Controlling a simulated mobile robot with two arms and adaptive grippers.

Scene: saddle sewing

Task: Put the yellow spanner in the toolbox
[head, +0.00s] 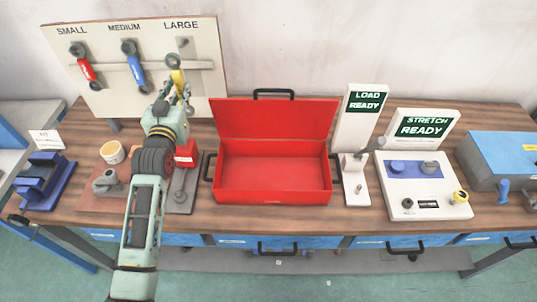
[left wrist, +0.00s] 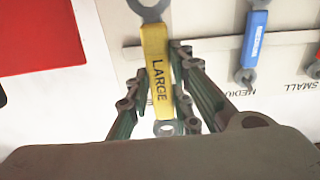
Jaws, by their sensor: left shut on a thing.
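The yellow spanner (head: 177,77) is at the LARGE place of the white tool board (head: 105,98). In the left wrist view the yellow spanner (left wrist: 156,65), marked LARGE, stands between the fingers of my left gripper (left wrist: 160,90). My left gripper (head: 178,98) is shut on its handle, in front of the board. I cannot tell whether the spanner is still touching the board's rail. The red toolbox (head: 273,190) stands open and empty on the bench, right of my left arm, its lid raised at the back. My right gripper does not show.
A red spanner (head: 86,70) and a blue spanner (head: 136,72) hang on the board to the left. A LOAD READY stand (head: 355,130) and a STRETCH READY panel (head: 425,185) stand right of the toolbox. A cream pot (head: 112,153) and a red block (head: 187,153) are near my left arm.

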